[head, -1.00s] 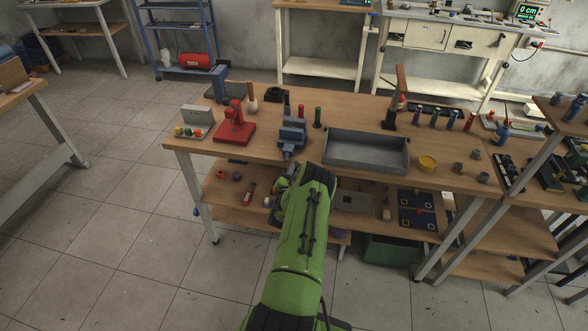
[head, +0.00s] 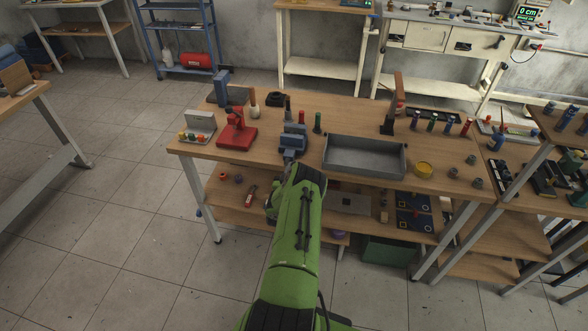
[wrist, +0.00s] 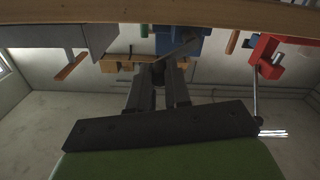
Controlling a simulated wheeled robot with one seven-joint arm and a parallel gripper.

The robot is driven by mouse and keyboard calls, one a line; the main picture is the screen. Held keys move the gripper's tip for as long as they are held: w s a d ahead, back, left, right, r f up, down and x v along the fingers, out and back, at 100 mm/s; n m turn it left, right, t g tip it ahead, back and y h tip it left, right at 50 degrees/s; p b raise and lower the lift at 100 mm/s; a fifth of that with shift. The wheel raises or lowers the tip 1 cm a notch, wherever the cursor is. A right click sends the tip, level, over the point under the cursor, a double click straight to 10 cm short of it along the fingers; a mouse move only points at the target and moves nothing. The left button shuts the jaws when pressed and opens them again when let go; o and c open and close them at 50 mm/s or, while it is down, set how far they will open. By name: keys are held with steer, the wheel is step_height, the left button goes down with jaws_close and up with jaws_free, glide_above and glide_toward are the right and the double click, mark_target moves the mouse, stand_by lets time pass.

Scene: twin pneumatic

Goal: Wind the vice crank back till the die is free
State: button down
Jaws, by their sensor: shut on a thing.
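The blue vice (head: 293,138) stands at the front edge of the wooden bench, left of the grey tray. It also shows upside down in the wrist view (wrist: 190,47). The vice crank (wrist: 177,51) is a thin grey bar that runs from the vice to my gripper. My gripper (wrist: 158,72) is shut on the outer end of the crank, in front of the bench edge. In the head view my green arm hides most of the gripper. I cannot make out the die or whether the vice jaws hold it.
The grey tray (head: 362,157) lies right of the vice and a red press (head: 237,130) stands left of it. Red and green cylinders stand close behind the vice. A lower shelf (head: 240,200) with small parts runs under the bench top.

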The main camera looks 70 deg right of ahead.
steer(key=shift+a, duration=0.1)
stand_by(0.4)
steer(key=c, duration=1.1)
jaws_free()
steer(key=a+p, duration=0.3)
steer(key=a, duration=0.2)
steer(key=s+a+p, duration=0.1)
steer(key=a+p, duration=0.2)
steer(key=a, duration=0.2)
steer(key=s+a+p, duration=0.1)
steer(key=a+p, duration=0.3)
steer(key=a, duration=0.1)
steer(key=shift+s+a+r, duration=0.15)
steer(key=shift+s+a, duration=0.05)
steer(key=shift+a, duration=0.05)
